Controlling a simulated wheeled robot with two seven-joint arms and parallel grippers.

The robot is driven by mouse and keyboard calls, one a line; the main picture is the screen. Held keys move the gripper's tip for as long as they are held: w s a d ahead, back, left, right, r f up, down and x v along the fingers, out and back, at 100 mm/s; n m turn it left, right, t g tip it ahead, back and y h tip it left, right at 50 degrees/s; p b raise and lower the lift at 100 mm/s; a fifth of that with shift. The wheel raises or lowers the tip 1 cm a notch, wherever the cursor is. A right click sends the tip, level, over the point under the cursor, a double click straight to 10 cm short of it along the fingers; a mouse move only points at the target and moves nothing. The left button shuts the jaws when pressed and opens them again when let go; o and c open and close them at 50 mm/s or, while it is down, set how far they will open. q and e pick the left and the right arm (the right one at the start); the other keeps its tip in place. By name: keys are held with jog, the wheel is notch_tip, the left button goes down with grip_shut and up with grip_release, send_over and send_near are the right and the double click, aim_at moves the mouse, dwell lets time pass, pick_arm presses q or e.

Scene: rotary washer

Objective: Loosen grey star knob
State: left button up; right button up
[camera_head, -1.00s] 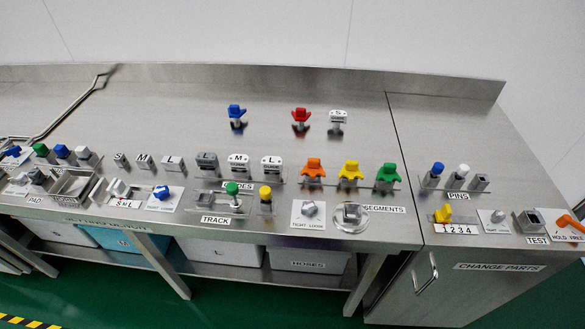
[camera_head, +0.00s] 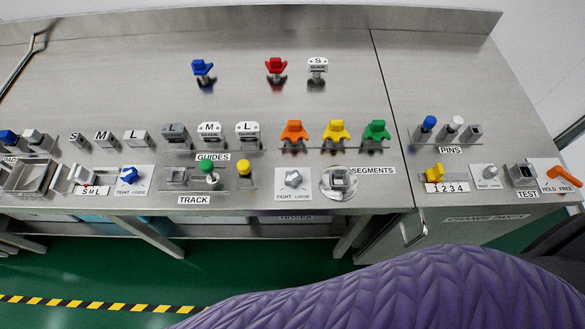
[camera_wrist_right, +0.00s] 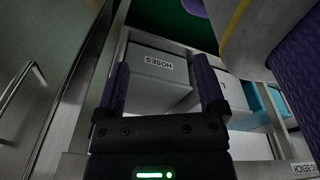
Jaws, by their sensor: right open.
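The grey star knob (camera_head: 293,179) sits on a small white plate marked TIGHT LOOSE, near the front edge of the bench in the head view. Nothing touches it. My right gripper (camera_wrist_right: 163,72) shows in the right wrist view with its two purple fingers apart and nothing between them. It faces the space under the bench, where a grey bin marked HOSES (camera_wrist_right: 160,68) stands beyond the fingers. Neither gripper shows in the head view; only a purple arm link of mine crosses its bottom right. The knob is not in the right wrist view.
Orange (camera_head: 294,133), yellow and green segments stand behind. A blue star knob (camera_head: 129,175) is farther left. The cabinet handle (camera_head: 414,234) projects at the front.

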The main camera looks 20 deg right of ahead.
jog(key=w+a+r+t+p, duration=0.1)
jog(key=w+r, duration=0.3)
jog(key=r, duration=0.3)
jog(key=w+a+r+p, duration=0.1)
jog(key=w+r+p, duration=0.1)
jog(key=w+r, duration=0.4)
notch_tip(320, 180, up, 20)
jog(key=t+p, duration=0.1)
jog(key=p, duration=0.2)
jog(key=m+g, duration=0.3)
jog(key=m, duration=0.7)
send_near(293, 177)
notch_tip(293, 177, down, 9)
jog(key=b, duration=0.5)
jog(key=shift+w+f, duration=0.15)
jog(key=shift+f, duration=0.05)
